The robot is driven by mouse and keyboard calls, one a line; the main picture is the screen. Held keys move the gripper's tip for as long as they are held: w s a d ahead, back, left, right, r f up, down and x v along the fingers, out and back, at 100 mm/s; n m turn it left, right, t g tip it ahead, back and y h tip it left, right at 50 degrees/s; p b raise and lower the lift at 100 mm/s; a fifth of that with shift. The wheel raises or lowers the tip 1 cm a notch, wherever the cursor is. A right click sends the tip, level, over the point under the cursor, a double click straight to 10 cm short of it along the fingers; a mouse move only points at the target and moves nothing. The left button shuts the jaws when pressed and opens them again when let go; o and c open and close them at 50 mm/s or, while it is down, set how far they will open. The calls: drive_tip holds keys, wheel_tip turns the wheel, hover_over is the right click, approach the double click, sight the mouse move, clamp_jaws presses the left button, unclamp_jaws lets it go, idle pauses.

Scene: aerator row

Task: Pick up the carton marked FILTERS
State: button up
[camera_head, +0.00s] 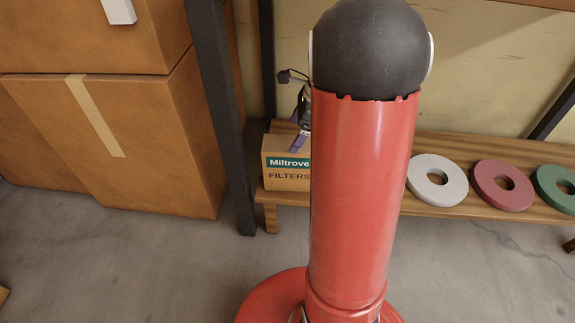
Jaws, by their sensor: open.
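The carton marked FILTERS (284,184) is a brown box with a green Miltrove label. It stands at the left end of a low wooden slatted bench, and its right part is hidden behind my red column. My gripper (298,143) shows as a small dark shape with purple parts, left of my column and at the carton's top. It is open. The gap between its fingers is too small to make out, and I cannot tell whether it touches the carton. Most of my arm is hidden.
The wooden bench (447,208) also carries a white ring (420,168), a red ring (484,182) and a green ring (548,184). A dark upright post (222,100) stands just left of the carton. Large brown boxes (135,165) are stacked at left. Grey floor in front is mostly clear.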

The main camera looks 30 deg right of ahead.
sight(290, 165)
drive_tip(key=d+b+x, duration=0.1)
drive_tip(key=b+x, duration=0.1)
drive_tip(key=x, duration=0.6)
drive_tip(key=shift+f, duration=0.4)
idle(0.4)
drive_tip(key=c, duration=1.6)
